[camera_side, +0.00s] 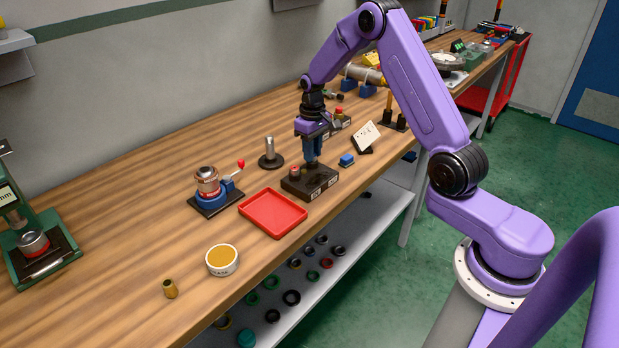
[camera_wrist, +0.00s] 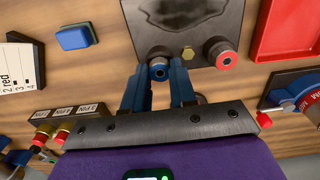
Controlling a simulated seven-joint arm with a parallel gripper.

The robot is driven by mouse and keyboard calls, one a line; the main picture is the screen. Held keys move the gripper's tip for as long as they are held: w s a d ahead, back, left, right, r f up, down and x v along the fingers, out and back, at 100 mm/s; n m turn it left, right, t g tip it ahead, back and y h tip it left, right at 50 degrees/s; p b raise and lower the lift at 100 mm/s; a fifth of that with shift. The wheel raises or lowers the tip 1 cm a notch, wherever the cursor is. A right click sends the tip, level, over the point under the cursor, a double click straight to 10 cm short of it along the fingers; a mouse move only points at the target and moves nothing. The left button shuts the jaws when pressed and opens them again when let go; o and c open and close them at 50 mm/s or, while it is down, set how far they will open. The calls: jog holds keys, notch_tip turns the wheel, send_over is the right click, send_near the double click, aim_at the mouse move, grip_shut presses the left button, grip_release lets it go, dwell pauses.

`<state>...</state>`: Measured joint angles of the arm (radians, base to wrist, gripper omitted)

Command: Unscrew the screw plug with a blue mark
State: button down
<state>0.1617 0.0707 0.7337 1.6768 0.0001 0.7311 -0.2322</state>
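A dark block (camera_side: 322,181) stands on the wooden bench and also shows at the top of the wrist view (camera_wrist: 190,18). It bears a plug with a blue mark (camera_wrist: 158,71) and a plug with a red mark (camera_wrist: 222,56); the red one shows in the side view (camera_side: 294,169). My gripper (camera_side: 312,159) points down over the block. In the wrist view its blue fingers (camera_wrist: 160,78) stand on either side of the blue-marked plug. I cannot tell whether they touch it. In the side view the fingers hide this plug.
A red tray (camera_side: 272,213) lies close beside the block. A blue piece (camera_side: 346,160) and a small sign (camera_side: 366,136) are on the other side. A metal post (camera_side: 270,152) stands behind.

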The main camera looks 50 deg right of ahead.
jog(key=n, duration=0.3)
jog(key=shift+n, duration=0.4)
jog(key=n, duration=0.4)
jog(key=shift+n, duration=0.3)
jog(key=n, duration=0.3)
jog(key=shift+n, duration=1.5)
jog(key=shift+n, duration=0.7)
jog(key=n, duration=0.6)
jog(key=shift+n, duration=0.3)
jog(key=n, duration=0.6)
